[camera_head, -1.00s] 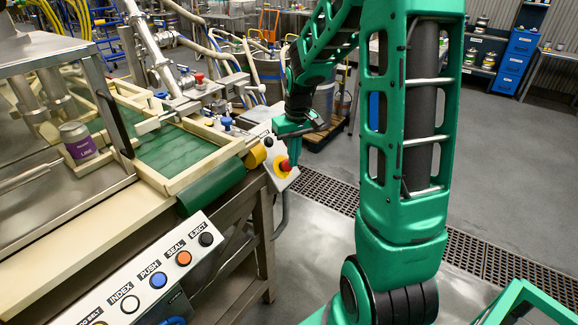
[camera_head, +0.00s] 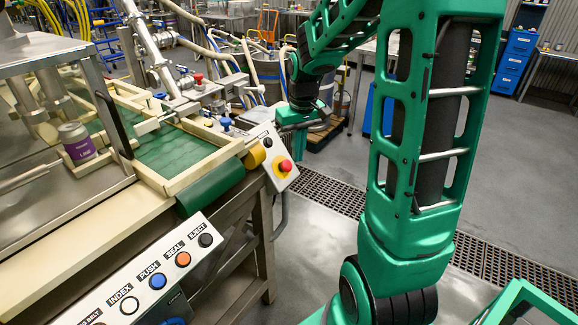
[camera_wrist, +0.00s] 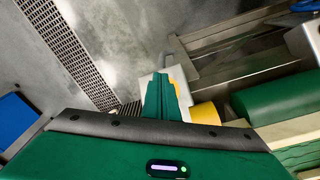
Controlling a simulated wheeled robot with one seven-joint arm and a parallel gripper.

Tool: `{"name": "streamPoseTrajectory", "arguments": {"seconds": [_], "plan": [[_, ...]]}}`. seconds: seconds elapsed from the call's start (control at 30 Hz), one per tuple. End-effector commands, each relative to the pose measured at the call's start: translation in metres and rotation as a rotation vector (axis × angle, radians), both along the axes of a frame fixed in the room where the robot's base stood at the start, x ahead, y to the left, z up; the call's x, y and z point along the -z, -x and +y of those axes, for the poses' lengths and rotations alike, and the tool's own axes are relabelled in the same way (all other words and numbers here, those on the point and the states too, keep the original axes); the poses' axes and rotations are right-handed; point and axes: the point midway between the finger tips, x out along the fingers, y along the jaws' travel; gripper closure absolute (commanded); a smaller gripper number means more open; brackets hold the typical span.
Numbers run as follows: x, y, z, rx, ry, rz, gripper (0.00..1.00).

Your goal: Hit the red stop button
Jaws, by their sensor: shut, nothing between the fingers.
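The red stop button (camera_head: 286,166) sits on a yellow base on a small white sloped box (camera_head: 279,178) at the right end of the machine bench. In the head view it is fully visible. My gripper (camera_head: 290,125) is above and slightly behind it in the head view, apart from it. In the wrist view my shut, empty fingers (camera_wrist: 160,97) point toward the white box (camera_wrist: 180,76) and cover most of it. The red cap is hidden there, with a little yellow showing beside the fingers.
A panel with INDEX, PUSH, SEAL and EJECT buttons (camera_head: 150,275) is at the front. A green conveyor belt (camera_head: 168,150) and a yellow cylinder (camera_head: 254,157) lie left of the stop box. A floor grate (camera_head: 335,190) and open floor are to the right.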

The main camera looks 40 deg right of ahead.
Motion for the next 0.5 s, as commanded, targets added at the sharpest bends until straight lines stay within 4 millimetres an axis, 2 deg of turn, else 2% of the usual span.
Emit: {"name": "streamPoseTrajectory", "arguments": {"seconds": [0.03,0.2,0.3,0.5], "plan": [[-0.011,0.000,0.000,-0.001,0.002,-0.005,1.00],[-0.042,0.003,0.000,0.000,0.002,-0.004,1.00],[-0.056,0.005,0.000,0.001,0.001,-0.002,1.00],[-0.072,0.007,0.001,0.001,0.001,-0.001,1.00]]}}
